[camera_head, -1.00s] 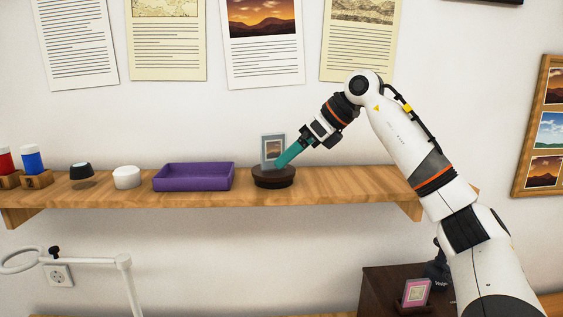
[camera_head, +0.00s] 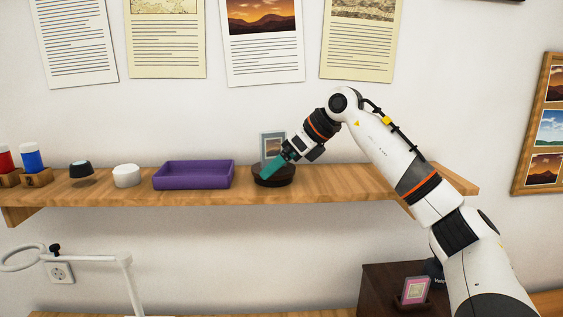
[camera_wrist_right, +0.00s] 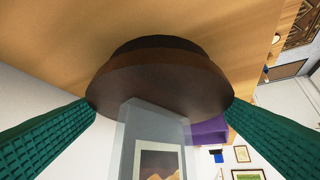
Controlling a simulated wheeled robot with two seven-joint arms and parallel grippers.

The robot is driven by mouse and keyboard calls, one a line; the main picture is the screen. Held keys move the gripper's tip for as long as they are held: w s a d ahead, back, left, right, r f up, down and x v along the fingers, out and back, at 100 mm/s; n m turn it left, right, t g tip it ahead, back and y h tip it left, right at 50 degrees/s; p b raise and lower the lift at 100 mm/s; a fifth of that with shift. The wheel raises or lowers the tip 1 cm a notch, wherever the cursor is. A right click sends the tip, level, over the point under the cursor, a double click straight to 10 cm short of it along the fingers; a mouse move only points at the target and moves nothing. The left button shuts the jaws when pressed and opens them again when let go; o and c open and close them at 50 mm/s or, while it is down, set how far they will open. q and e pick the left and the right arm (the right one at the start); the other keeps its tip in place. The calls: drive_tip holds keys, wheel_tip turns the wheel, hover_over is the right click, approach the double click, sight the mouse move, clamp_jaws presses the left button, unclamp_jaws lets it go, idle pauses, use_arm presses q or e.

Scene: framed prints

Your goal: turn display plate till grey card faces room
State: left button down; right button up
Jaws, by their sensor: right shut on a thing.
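The display plate (camera_head: 285,179) is a dark brown round disc on a base, standing on the wooden shelf. A clear upright holder with a framed landscape print (camera_head: 271,144) stands on it. In the right wrist view the print (camera_wrist_right: 160,163) shows an orange hill scene with a pale border, its lower part cut off by the frame edge. My right gripper (camera_head: 266,174) is shut on the plate, its green fingers on opposite sides of the rim (camera_wrist_right: 160,85). I see no plain grey card face. My left gripper is out of view.
A purple tray (camera_head: 194,185) stands left of the plate on the shelf (camera_head: 340,190), with a white round piece (camera_head: 126,176) further left. Printed sheets hang above. The shelf right of the plate is clear beneath my arm. A lamp (camera_head: 120,258) stands below.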

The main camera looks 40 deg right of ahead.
drive_tip(key=shift+s+a+m+t+h, duration=0.15)
drive_tip(key=shift+m+t+h, duration=0.25)
drive_tip(key=shift+m+h, duration=0.8)
drive_tip(key=o, duration=0.7)
drive_tip(key=shift+c, duration=0.2)
drive_tip(key=shift+s+r+b, duration=0.3)
drive_tip(key=shift+r+b, duration=0.05)
drive_tip(key=shift+r, duration=0.05)
drive_tip(key=b+v, duration=0.1)
drive_tip(key=v, duration=1)
drive_tip(key=shift+b, duration=0.35)
drive_tip(key=shift+f, duration=0.1)
